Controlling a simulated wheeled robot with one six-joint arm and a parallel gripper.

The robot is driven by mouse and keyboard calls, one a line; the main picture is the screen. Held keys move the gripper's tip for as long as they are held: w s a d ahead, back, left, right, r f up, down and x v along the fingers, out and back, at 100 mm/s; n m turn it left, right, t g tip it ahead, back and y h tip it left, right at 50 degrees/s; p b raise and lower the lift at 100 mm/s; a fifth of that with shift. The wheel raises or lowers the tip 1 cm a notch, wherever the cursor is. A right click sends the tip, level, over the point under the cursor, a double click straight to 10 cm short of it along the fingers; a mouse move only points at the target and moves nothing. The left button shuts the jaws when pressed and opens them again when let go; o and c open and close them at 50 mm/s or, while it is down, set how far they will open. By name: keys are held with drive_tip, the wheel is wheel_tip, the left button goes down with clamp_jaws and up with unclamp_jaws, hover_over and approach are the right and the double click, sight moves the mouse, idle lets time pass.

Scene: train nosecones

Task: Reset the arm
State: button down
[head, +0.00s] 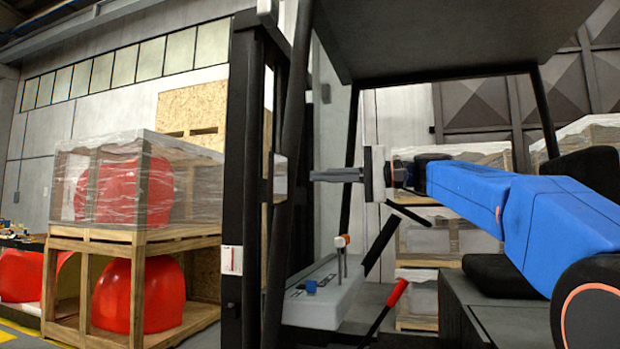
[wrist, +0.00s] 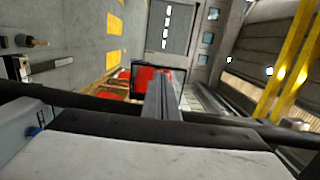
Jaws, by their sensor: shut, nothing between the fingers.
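My blue arm (head: 485,197) reaches in from the right in the head view, stretched to the left across the cab of a forklift-like vehicle. My gripper (head: 318,175) is at its left end, with the fingers pressed together and nothing held. The fingers point left, close to the dark mast post. In the wrist view the shut gripper (wrist: 161,88) shows as a grey bar in the middle, pointing up the picture.
The dark mast (head: 243,180) stands left of the gripper. Red nosecones (head: 125,190) sit in wooden crates at the left. A dark roof (head: 430,35) is overhead.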

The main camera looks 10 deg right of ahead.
drive_tip(key=shift+v, duration=2.15)
drive_tip(key=s+a+f+h, duration=0.1)
drive_tip(key=s+f+h, duration=0.4)
drive_tip(key=f, duration=0.9)
drive_tip(key=s+a+f+h, duration=0.1)
drive_tip(key=s+f+h, duration=0.2)
drive_tip(key=s+f, duration=0.8)
drive_tip(key=s+d+f+n+h, duration=0.1)
drive_tip(key=s+d+f+h, duration=0.2)
drive_tip(key=f, duration=0.8)
drive_tip(key=s+d+f+n+g+h, duration=0.1)
drive_tip(key=s+d+f, duration=0.3)
drive_tip(key=s+f, duration=0.4)
drive_tip(key=s+d+f+n+g+h, duration=0.1)
drive_tip(key=s+d+f+n+h, duration=0.1)
drive_tip(key=f, duration=1.2)
drive_tip(key=s+d+h, duration=0.1)
drive_tip(key=s+h, duration=0.1)
drive_tip(key=s, duration=0.1)
drive_tip(key=shift+s+d+f+h, duration=0.25)
drive_tip(key=shift+d+f+h, duration=0.05)
drive_tip(key=shift+d+f, duration=0.1)
